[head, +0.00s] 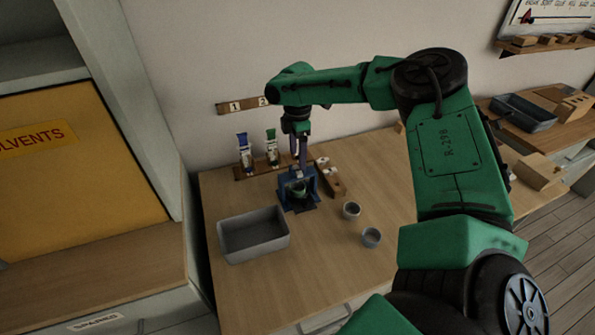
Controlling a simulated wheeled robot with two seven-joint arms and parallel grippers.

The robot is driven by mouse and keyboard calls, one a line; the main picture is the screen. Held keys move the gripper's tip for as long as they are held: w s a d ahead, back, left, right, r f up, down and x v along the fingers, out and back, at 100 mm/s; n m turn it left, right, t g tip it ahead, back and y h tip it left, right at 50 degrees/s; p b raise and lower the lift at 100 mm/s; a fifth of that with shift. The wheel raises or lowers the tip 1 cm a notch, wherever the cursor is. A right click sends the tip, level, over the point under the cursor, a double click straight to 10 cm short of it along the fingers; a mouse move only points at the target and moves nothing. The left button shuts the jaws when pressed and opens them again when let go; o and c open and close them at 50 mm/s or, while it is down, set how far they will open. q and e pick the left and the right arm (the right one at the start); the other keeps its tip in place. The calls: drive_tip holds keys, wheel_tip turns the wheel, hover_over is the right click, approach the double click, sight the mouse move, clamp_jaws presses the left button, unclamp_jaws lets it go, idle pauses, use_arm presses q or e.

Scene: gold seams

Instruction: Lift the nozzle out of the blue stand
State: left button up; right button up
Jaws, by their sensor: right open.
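The blue stand (311,184) is on the wooden table, to the right of the grey bin. A small dark green piece (298,189) sits inside it; I cannot tell clearly whether this is the nozzle. My right gripper (299,163) points down directly above the stand, its jaws open. The fingers hide part of the stand's inside, and I cannot tell if they touch anything there. My left gripper is not in view.
A grey bin (285,236) stands left of the stand. A wooden block (331,181) and two grey cups (351,210) (371,237) are to the right. The table front is clear.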

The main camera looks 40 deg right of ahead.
sight(298, 172)
drive_tip(key=shift+f+b, duration=2.7)
drive_tip(key=shift+f, duration=0.9)
drive_tip(key=c, duration=0.8)
drive_tip(key=shift+o, duration=0.2)
drive_tip(key=shift+r+p, duration=3.15)
drive_tip(key=shift+r, duration=1.15)
